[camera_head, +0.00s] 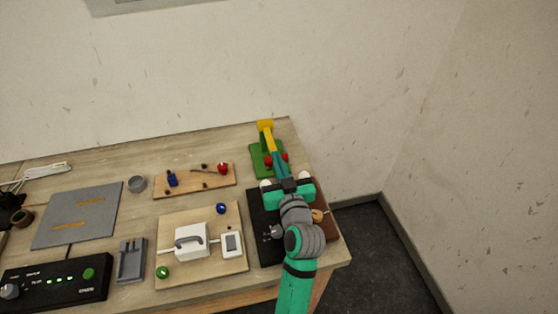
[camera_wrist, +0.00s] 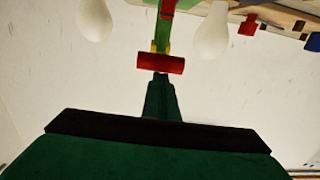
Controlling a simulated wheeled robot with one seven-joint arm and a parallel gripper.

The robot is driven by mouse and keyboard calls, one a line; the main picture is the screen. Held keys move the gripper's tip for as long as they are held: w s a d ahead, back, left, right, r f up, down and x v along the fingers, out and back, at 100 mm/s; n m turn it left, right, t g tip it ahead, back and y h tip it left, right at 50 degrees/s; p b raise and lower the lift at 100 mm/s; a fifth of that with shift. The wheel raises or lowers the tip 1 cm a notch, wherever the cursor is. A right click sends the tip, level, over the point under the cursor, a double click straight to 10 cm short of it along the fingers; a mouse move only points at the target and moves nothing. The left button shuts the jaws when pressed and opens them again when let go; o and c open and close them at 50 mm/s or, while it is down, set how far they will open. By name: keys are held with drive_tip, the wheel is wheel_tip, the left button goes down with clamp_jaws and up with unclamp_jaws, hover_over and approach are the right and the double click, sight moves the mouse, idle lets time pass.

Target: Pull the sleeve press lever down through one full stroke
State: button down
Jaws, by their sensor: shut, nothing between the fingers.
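The sleeve press stands at the back right of the table, with a green base (camera_head: 259,163), a yellow upper part (camera_head: 265,128) and a red crossbar handle (camera_head: 283,158). In the wrist view the red handle (camera_wrist: 160,64) lies crosswise just beyond my fingertips, with a green and yellow part behind it. My gripper (camera_head: 278,168) is shut and empty, its narrow fingers pointing at the handle. The fingertips (camera_wrist: 160,80) overlap the handle's lower edge in the wrist view; I cannot tell whether they touch it. My arm and fingers hide part of the press in the head view.
Two white bulbs show in the wrist view (camera_wrist: 95,18) (camera_wrist: 211,35), one on each side of the lever. A black mat (camera_head: 262,240) lies partly under my arm. A wooden board (camera_head: 175,187) with red and blue parts lies left of the press. The wall is behind.

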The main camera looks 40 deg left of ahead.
drive_tip(key=shift+f, duration=0.55)
wheel_tip(320, 180, up, 5)
drive_tip(key=s+d+f, duration=0.5)
drive_tip(key=d, duration=0.3)
